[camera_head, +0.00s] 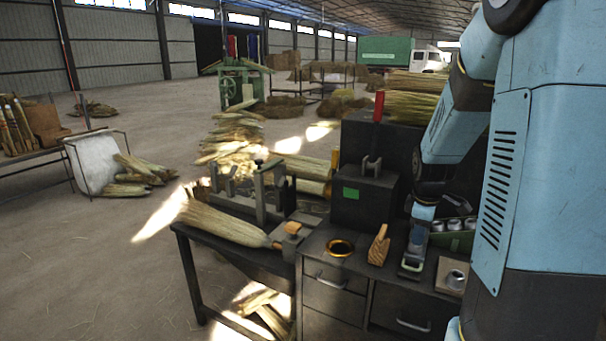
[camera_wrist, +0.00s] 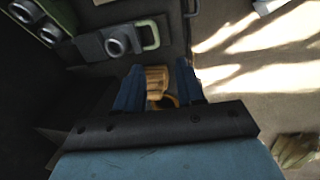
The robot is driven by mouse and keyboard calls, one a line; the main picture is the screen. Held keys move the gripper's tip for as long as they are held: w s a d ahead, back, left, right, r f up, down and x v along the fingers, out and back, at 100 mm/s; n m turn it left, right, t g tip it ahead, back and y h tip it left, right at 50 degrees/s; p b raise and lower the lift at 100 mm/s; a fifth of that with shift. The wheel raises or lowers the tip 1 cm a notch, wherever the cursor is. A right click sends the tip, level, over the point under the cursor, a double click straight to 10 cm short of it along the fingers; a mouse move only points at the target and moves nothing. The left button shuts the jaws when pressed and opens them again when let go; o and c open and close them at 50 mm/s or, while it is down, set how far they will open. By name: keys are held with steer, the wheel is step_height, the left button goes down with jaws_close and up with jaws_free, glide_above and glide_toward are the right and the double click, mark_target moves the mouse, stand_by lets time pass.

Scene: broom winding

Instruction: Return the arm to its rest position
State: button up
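My arm (camera_head: 449,120) reaches down from the right side of the head view over the dark workbench (camera_head: 316,239). My gripper (camera_head: 418,236) points down above the bench top, near the tool with a pale green handle (camera_head: 411,266). In the wrist view its two blue fingers (camera_wrist: 160,85) stand apart. A wooden block (camera_wrist: 157,77) shows in the gap between them, with part of a golden ring (camera_wrist: 169,101) by it. In the head view that wooden block (camera_head: 379,246) and the ring (camera_head: 340,248) lie on the bench to the left, apart from the gripper.
A straw broom (camera_head: 225,224) lies on the bench's left part, by a dark fixture (camera_head: 267,190). A dark box with a green label (camera_head: 364,198) stands behind the block. A green tray of metal cups (camera_head: 455,238) sits close to the gripper. Open floor lies left.

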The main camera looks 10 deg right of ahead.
steer(key=s+a+r+m+t, duration=0.2)
steer(key=s+a+r+m, duration=0.3)
steer(key=s+a+r, duration=0.2)
steer(key=s+a+r+m+t+y, duration=0.1)
steer(key=s+a+r+m, duration=0.4)
steer(key=s+r, duration=0.6)
steer(key=s+a, duration=0.2)
steer(key=shift+s+a+m+t, duration=0.15)
steer(key=shift+s+m+t, duration=0.2)
steer(key=shift+m+t, duration=0.05)
